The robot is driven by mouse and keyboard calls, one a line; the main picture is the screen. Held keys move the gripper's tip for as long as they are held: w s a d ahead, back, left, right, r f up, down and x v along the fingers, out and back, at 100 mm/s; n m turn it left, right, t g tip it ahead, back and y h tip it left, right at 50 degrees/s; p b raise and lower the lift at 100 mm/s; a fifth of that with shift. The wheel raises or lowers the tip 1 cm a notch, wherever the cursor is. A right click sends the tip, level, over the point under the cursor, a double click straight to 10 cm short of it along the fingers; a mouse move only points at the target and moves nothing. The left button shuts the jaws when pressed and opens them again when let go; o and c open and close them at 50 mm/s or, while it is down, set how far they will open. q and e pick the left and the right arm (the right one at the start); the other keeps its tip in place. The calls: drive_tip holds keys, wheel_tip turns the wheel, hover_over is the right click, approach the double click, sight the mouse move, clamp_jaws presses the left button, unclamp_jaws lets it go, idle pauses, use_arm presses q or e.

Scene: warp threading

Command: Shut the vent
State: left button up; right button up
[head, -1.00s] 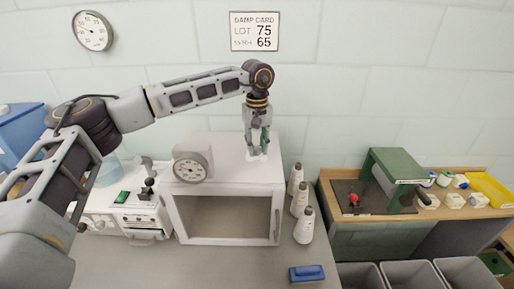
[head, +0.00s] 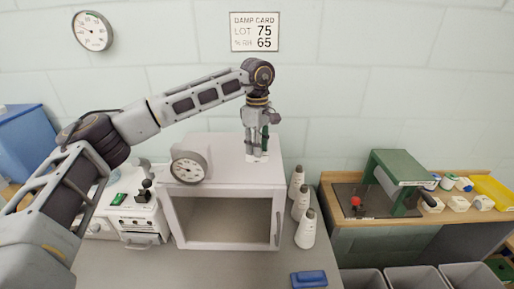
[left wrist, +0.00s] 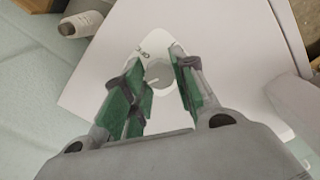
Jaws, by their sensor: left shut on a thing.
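The white cabinet (head: 236,160) stands on the bench, with the vent's pale plate (head: 254,157) on its top near the right back. In the left wrist view the plate (left wrist: 135,45) carries dark lettering, partly hidden, and a grey faceted vent knob (left wrist: 158,73) shows between my fingers. My left gripper (head: 257,154) points straight down on it from above. Its green-padded fingers (left wrist: 160,78) are shut on the vent knob, one on each side. I cannot read the knob's setting. My right gripper is not in view.
A round dial gauge (head: 188,168) stands on the cabinet's left front top. White cones (head: 304,228) stand along its right side. A blue block (head: 308,278) lies on the front bench. A green machine (head: 397,170) stands on the right-hand bench.

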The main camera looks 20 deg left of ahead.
use_arm(q)
drive_tip(key=shift+n+b, duration=0.3)
drive_tip(key=shift+n, duration=1.5)
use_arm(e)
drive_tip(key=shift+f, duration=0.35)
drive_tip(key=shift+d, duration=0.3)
use_arm(q)
drive_tip(key=o, duration=1)
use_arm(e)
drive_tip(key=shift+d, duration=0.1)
use_arm(q)
drive_tip(key=shift+o, duration=0.2)
wheel_tip(320, 180, up, 12)
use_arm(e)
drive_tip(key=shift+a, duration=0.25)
use_arm(q)
drive_tip(key=shift+r, duration=0.2)
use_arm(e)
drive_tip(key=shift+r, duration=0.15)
use_arm(q)
wheel_tip(320, 180, up, 9)
drive_tip(key=p, duration=0.9)
drive_tip(key=shift+f, duration=0.15)
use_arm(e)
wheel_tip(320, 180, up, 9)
